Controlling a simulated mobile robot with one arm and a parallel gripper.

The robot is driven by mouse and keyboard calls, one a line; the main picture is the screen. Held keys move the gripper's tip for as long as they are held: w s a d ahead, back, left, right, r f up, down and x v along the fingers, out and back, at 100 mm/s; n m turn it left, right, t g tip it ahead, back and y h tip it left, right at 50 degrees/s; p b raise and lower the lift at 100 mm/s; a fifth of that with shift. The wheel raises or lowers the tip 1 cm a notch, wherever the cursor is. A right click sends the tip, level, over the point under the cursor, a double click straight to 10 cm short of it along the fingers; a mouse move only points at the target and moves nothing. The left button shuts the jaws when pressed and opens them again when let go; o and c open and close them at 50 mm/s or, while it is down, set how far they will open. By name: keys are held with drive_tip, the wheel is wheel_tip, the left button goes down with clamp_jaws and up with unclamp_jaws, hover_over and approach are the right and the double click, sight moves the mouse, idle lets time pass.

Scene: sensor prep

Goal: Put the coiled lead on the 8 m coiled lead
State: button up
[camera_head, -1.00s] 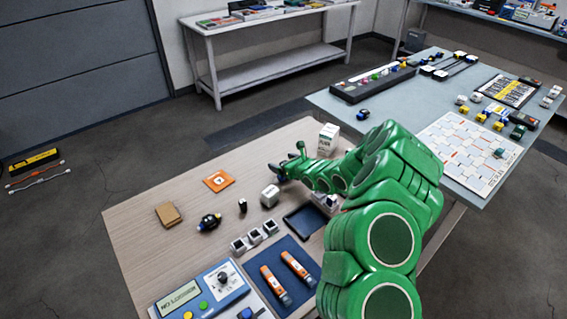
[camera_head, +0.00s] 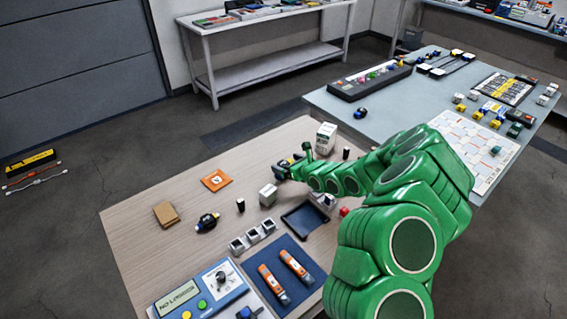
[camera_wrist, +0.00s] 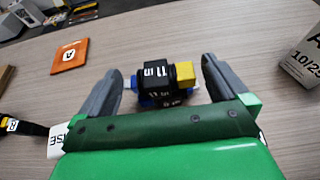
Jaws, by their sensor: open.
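In the wrist view a compact black coiled lead (camera_wrist: 156,84), with a yellow block at its right, blue parts and white marking that looks like 11.5, lies on the wooden table between my fingers. My gripper (camera_wrist: 160,68) is open, with a finger on each side of it and visible gaps. In the head view my gripper (camera_head: 281,170) is low over the table's far half, and that lead is mostly hidden there.
Bare wood separates the leads.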

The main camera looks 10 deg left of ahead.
drive_tip(key=v, duration=0.7)
drive_tip(key=shift+s+d, duration=0.25)
drive_tip(key=shift+r, duration=0.1)
